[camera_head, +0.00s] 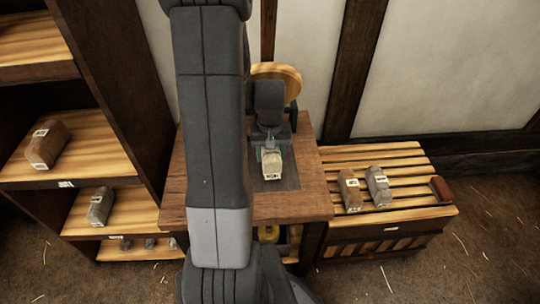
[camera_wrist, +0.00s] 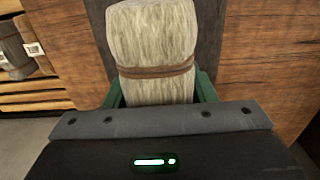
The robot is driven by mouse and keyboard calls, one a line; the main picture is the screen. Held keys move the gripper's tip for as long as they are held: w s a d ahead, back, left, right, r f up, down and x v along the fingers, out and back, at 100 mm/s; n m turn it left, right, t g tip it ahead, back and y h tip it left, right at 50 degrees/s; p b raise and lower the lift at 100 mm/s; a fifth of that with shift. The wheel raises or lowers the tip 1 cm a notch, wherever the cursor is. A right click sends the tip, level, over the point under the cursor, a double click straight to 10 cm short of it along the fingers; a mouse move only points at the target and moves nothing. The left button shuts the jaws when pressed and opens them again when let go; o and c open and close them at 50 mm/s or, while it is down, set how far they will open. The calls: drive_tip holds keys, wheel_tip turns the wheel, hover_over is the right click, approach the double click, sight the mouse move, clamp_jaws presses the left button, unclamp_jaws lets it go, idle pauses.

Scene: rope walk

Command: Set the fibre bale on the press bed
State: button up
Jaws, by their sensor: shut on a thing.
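My gripper (camera_head: 268,150) is shut on a pale fibre bale (camera_head: 272,167) with a label on its end. In the wrist view the bale (camera_wrist: 152,40) is straw-coloured with a brown band, between the green finger pads of my gripper (camera_wrist: 160,90). The bale is over a dark flat plate (camera_head: 287,182) set in the wooden table, which looks like the press bed; the plate also shows behind the bale in the wrist view (camera_wrist: 208,40). I cannot tell whether the bale touches it. My arm and gripper hide part of the plate and table.
A round wooden wheel (camera_head: 277,70) stands behind my gripper. A slatted bench (camera_head: 405,160) at right holds a brown bale (camera_head: 350,190) and a grey bale (camera_head: 378,187). Left shelves (camera_head: 95,160) hold a brown bale (camera_head: 47,145) and a grey bale (camera_head: 101,206). The table's right side (camera_head: 312,190) is clear.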

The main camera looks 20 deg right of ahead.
sight(270, 156)
drive_tip(key=shift+w+d, duration=0.25)
drive_tip(key=shift+w, duration=0.75)
drive_tip(key=shift+f+b, duration=0.4)
drive_tip(key=shift+f, duration=1.35)
drive_tip(key=shift+f, duration=0.15)
drive_tip(key=o, duration=1.1)
drive_tip(key=shift+c, duration=0.2)
wheel_tip(270, 156, up, 12)
drive_tip(key=shift+r+p, duration=0.2)
drive_tip(key=shift+p, duration=0.95)
